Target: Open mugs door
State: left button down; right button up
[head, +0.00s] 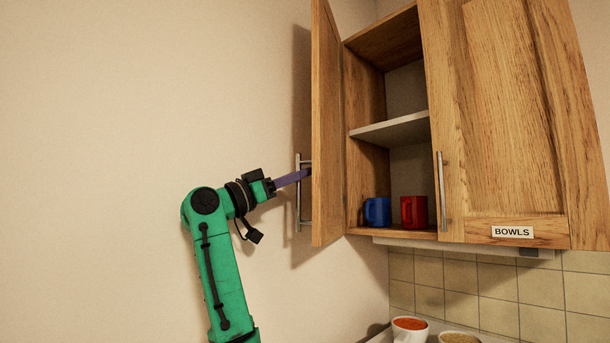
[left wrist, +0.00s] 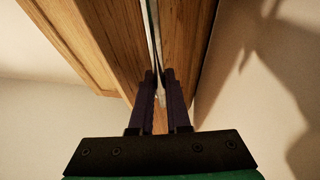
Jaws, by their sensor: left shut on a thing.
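The mugs door (head: 326,130) is the left wooden cabinet door. It stands wide open, swung out toward me, and its edge faces me. Its metal handle (head: 298,195) is on the side toward the left wall. In the left wrist view the fingers (left wrist: 160,90) are closed around the handle bar (left wrist: 154,40). A blue mug (head: 376,211) and a red mug (head: 413,211) stand on the cabinet's bottom shelf. My right gripper is not in view.
The bowls door (head: 510,110), with its own handle (head: 441,190) and a BOWLS label, is closed on the right. The middle shelf (head: 392,130) looks empty. Filled bowls (head: 409,328) stand on the counter below. The plain wall (head: 130,120) is close at left.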

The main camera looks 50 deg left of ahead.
pick_arm(q)
jog(key=shift+r, duration=0.1)
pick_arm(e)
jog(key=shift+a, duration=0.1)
pick_arm(q)
jog(key=c, duration=1.1)
grip_release()
jog(key=shift+o, duration=1.1)
jog(key=shift+w+d, duration=0.1)
jog(key=shift+w, duration=0.05)
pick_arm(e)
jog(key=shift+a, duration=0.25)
pick_arm(q)
jog(key=d+b+v, duration=0.1)
jog(key=b+v, duration=0.2)
jog(key=v, duration=0.4)
jog(key=shift+s+a+b, duration=0.35)
jog(key=shift+a+b, duration=0.05)
jog(key=shift+a, duration=0.1)
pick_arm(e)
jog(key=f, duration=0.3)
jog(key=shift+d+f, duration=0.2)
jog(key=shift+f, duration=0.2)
